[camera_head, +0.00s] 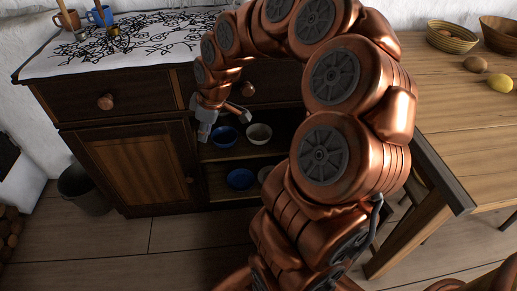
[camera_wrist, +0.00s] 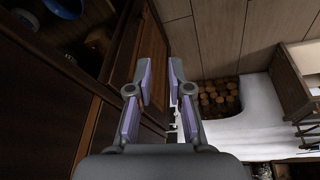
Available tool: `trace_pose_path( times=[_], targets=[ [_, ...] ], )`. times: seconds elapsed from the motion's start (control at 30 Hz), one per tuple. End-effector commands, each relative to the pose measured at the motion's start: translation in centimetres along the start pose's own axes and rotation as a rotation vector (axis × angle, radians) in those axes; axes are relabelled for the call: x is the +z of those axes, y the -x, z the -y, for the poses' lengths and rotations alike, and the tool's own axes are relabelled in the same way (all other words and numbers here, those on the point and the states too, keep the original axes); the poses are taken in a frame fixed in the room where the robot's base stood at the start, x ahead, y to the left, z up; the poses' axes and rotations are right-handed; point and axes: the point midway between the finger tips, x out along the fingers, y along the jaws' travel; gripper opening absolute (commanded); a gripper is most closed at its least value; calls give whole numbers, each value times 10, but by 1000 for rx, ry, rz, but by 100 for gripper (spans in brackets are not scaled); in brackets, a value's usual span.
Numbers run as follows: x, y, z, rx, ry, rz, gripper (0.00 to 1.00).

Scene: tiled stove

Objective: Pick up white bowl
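A white bowl (camera_head: 258,134) stands on the upper shelf of the open cabinet section, right of a blue bowl (camera_head: 224,136). Another pale bowl (camera_head: 265,173) on the lower shelf is partly hidden by my arm, beside a second blue bowl (camera_head: 240,179). My gripper (camera_head: 222,120) is in front of the cabinet, to the left of the white bowl and apart from it. In the wrist view my gripper (camera_wrist: 159,75) is open, with nothing between its fingers.
The cabinet (camera_head: 130,165) has a closed door left of the open shelves and a drawer above. Mugs (camera_head: 100,16) stand on its cloth-covered top. A wooden table (camera_head: 470,130) with baskets stands at right. A dark bucket (camera_head: 85,190) is on the floor at left.

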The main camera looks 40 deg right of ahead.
Motion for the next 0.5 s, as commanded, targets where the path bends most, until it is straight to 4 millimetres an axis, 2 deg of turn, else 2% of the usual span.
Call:
trace_pose_path(
  times=[0.03,0.27,0.5],
  targets=[
    [11,-33,-17,13,6,-17,19],
    [55,-113,-100,108,63,-74,19],
    [119,-183,-167,201,97,-79,19]
  ],
)
